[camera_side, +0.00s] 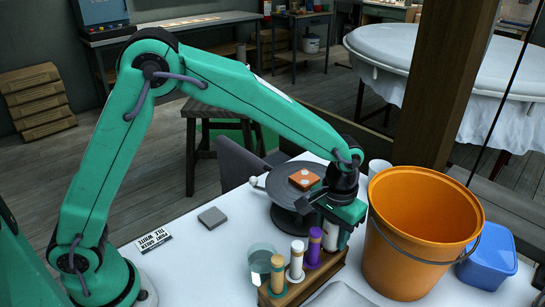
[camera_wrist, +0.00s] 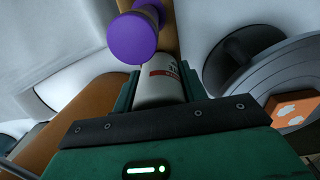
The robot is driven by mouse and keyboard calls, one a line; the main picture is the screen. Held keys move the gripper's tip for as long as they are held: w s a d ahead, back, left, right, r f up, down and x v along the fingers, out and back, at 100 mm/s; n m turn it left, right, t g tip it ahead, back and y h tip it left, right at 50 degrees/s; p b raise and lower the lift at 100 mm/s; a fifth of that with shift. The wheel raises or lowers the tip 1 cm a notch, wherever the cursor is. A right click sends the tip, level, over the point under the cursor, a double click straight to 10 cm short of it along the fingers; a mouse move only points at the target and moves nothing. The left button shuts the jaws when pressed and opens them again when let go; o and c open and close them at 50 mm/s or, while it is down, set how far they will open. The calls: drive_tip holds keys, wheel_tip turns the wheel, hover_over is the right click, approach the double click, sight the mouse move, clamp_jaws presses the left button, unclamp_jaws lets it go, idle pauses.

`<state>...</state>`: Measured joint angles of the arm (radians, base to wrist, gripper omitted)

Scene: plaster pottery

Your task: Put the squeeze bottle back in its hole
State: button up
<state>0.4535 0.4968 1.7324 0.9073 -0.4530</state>
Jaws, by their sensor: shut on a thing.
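My gripper (camera_side: 338,213) is lowered over the far right end of the wooden rack (camera_side: 318,283). It is shut on a white squeeze bottle (camera_side: 345,238), which shows only in part below the jaws. In the wrist view the white bottle (camera_wrist: 160,86), with a dark and red label, sits between the jaws. The purple bottle (camera_side: 314,247) stands in the rack just left of it, and its purple top (camera_wrist: 135,36) is close by in the wrist view. The held bottle's lower end is hidden, so I cannot tell whether it is inside a hole.
A white-topped bottle (camera_side: 296,258) and a tan one (camera_side: 278,272) also stand in the rack. A clear cup (camera_side: 260,262) is at its left. An orange bucket (camera_side: 420,235) stands close on the right. A turntable with an orange tile (camera_side: 303,180) is behind.

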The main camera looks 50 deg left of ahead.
drive_tip(key=shift+f, duration=0.35)
idle(0.3)
drive_tip(key=o, duration=0.7)
